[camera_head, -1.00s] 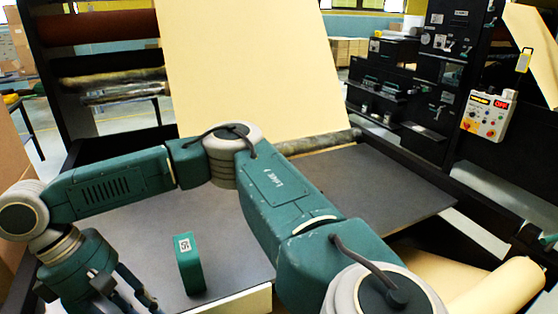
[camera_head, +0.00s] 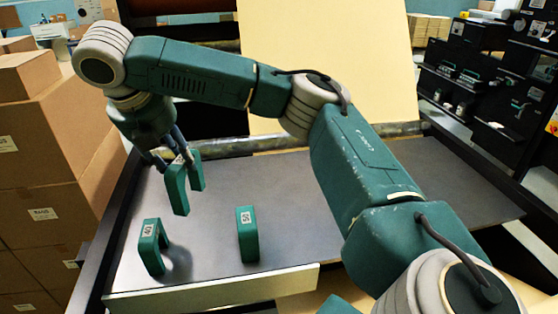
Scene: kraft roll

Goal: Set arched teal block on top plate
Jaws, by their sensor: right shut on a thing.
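My right gripper (camera_head: 176,157) is at the left of the head view, pointing down. It is shut on an arched teal block (camera_head: 178,190), near its top. The block's two legs point down, and it is over the grey plate (camera_head: 205,200); I cannot clearly tell whether its legs touch the plate. My left gripper is not in view.
Stacked cardboard boxes (camera_head: 55,170) rise close on the left. A pale strip (camera_head: 215,288) edges the plate at the front. A tan paper sheet (camera_head: 320,60) rises behind the plate. Bare plate lies between the blocks.

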